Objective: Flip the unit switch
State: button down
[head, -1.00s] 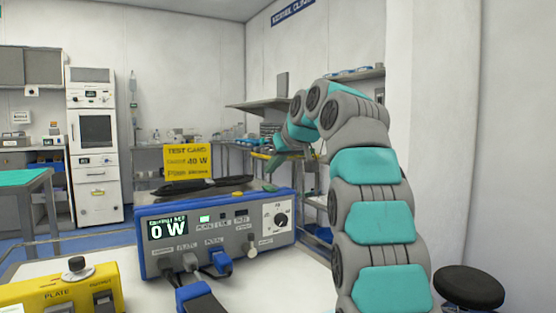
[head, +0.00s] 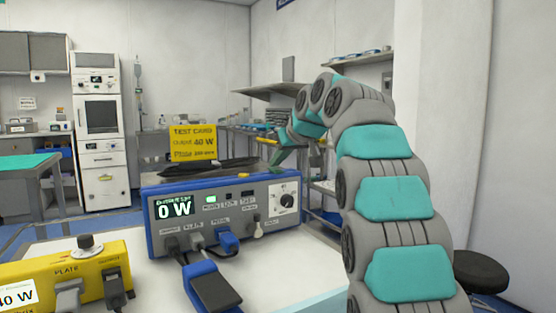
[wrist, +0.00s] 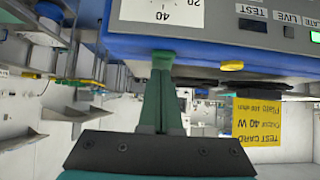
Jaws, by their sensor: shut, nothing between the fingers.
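A blue and grey unit (head: 222,218) stands on the white table in the head view; its display (head: 174,209) reads 0 W. Its front has a dial (head: 287,199), a lit green lamp (head: 211,199) and a small dark slot (head: 248,193) above a label. The wrist view shows this front upside down, with that dark slot (wrist: 252,27) by the label TEST. I cannot tell which part is the unit switch. My gripper (head: 276,159) is shut and empty, over the unit's right end. In the wrist view its green fingertips (wrist: 163,57) are at the blue casing's edge; contact is unclear.
A yellow test card (head: 193,143) reading 40 W stands behind the unit. A yellow box (head: 68,275) is at the front left. Bare white tabletop (head: 290,262) lies at the front right.

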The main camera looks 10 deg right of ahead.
jog(key=shift+w+r+p, duration=0.1)
jog(key=shift+p, duration=0.45)
jog(key=shift+p, duration=0.35)
jog(key=shift+f, duration=0.3)
jog(key=shift+w+r, duration=0.1)
jog(key=shift+w+a+r+p, duration=0.1)
jog(key=shift+w+a+p, duration=0.05)
jog(key=shift+w+p, duration=0.15)
jog(key=shift+w+a+r+p, duration=0.1)
jog(key=shift+w+p, duration=0.1)
jog(key=shift+w, duration=0.15)
jog(key=shift+r, duration=0.1)
